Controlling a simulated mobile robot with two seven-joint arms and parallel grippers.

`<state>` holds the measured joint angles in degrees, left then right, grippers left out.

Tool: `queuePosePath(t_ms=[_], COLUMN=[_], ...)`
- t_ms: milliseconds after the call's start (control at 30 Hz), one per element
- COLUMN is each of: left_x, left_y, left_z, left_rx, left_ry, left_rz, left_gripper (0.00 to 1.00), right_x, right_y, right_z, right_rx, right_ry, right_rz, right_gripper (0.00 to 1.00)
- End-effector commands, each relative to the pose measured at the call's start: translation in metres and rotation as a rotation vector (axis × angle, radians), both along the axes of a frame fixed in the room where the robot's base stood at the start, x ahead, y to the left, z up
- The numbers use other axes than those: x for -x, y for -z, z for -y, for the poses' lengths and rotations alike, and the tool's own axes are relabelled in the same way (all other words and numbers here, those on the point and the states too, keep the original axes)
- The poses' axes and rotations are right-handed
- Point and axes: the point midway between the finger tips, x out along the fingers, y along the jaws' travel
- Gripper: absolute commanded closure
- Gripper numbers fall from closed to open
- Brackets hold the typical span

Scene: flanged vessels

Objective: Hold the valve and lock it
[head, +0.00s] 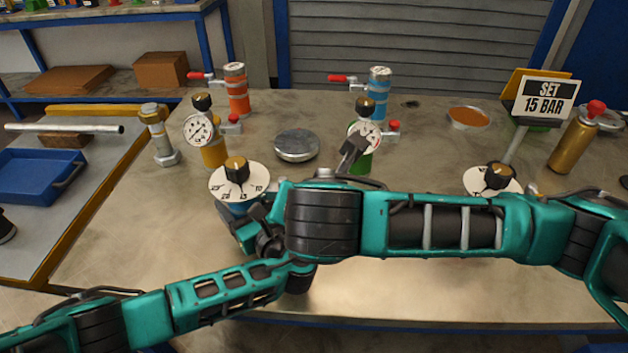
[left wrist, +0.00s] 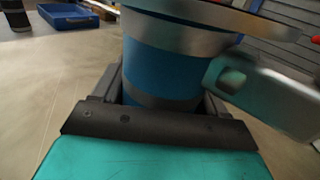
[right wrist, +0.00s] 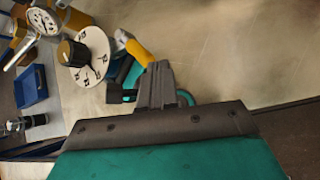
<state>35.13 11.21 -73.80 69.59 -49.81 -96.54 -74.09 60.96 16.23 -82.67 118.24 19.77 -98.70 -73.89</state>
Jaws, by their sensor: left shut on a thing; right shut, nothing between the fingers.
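The valve (head: 232,208) has a blue body, a white numbered dial (head: 222,183) and a black-and-gold knob (head: 237,169). My left gripper (left wrist: 165,100) is shut around the blue body (left wrist: 165,65), low on it. In the right wrist view the dial (right wrist: 97,45) and knob (right wrist: 72,53) are at upper left. A yellow-sleeved lever (right wrist: 138,52) juts out beside the dial. My right gripper (right wrist: 157,72) is shut and empty just before the lever; I cannot tell if they touch. In the head view my arms hide the lever, and the right fingertips are not clear.
A sign (head: 546,98) reads "SET 15 BAR". Another dial (head: 480,181) stands at right. Gauges (head: 199,129) (head: 370,130), orange (head: 237,98) and blue (head: 379,92) red-handled vessels, a metal disc (head: 297,146) and a gold bottle (head: 571,146) stand behind. The left front table is clear.

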Motion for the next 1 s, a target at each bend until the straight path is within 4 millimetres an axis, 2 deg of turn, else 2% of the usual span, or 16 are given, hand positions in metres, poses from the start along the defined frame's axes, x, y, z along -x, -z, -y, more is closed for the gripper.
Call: queuePosePath(t_ms=[367, 600, 800, 1000], left_x=[0.000, 0.000, 0.000, 0.000], left_y=[0.000, 0.000, 0.000, 0.000], left_z=[-0.001, -0.001, -0.001, -0.001], left_rx=[-0.001, -0.001, 0.000, 0.000], left_ry=[-0.002, -0.002, -0.002, -0.002], left_rz=[-0.001, -0.001, 0.000, 0.000], left_gripper=[0.90, 0.90, 0.90, 0.90], right_x=[-0.039, -0.057, -0.067, -0.071], right_y=[-0.020, -0.046, -0.072, -0.087], right_z=[0.036, 0.062, 0.080, 0.090], right_rx=[-0.610, -0.951, -1.137, -1.209], right_ry=[0.808, 1.358, 1.731, 1.920], right_rz=[-0.426, -0.711, -0.925, -1.046], right_gripper=[1.00, 1.00, 1.00, 1.00])
